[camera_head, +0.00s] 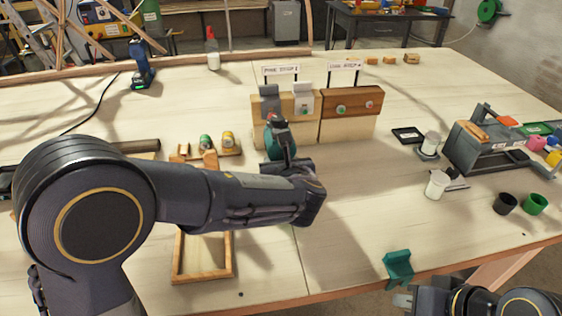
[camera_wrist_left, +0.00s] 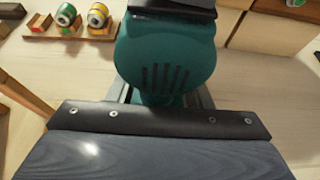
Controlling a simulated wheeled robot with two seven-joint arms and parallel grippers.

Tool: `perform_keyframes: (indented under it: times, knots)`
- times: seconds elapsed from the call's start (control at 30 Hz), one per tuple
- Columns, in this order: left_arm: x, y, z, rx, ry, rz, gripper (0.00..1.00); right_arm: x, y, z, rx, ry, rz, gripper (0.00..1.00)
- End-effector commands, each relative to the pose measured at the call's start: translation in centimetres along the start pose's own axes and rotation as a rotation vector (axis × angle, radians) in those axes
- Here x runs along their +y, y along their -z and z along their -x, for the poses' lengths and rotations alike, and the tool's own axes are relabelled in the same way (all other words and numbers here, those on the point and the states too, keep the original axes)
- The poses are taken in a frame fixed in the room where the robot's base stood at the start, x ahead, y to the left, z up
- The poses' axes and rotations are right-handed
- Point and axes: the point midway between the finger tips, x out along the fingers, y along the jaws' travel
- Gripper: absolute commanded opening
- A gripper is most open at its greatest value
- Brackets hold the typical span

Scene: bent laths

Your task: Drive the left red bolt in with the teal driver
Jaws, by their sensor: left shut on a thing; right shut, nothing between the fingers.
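My left gripper (camera_head: 287,158) is shut on the teal driver (camera_head: 273,138) and holds it in front of the left, pale wooden block (camera_head: 310,130). The driver's rounded teal body also shows in the left wrist view (camera_wrist_left: 165,55), with its front end out of frame. A grey bracket (camera_head: 269,98) sits above the driver on the block. My right gripper (camera_head: 404,300) is shut and empty at the bottom edge.
A rack with small coloured spools (camera_head: 228,140), a wooden tray (camera_head: 177,275) and a teal holder (camera_head: 398,266) stand nearby. Cups and a grey caddy (camera_head: 465,150) are at right.

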Motion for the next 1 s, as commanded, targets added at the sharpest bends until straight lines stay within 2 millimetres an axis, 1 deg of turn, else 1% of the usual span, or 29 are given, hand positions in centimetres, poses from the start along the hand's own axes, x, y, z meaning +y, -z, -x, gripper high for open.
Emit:
perform_keyframes:
  times: [0.03,1.0]
  knots:
    - [-0.02,-0.3,0.05,-0.006,0.0,0.002,0.0,-0.01,0.01,0.03,0.0,0.0,0.0,0.0]
    - [-0.03,-0.59,-0.56,-0.006,0.0,0.002,0.0,-0.02,0.03,0.05,0.0,0.0,0.0,0.0]
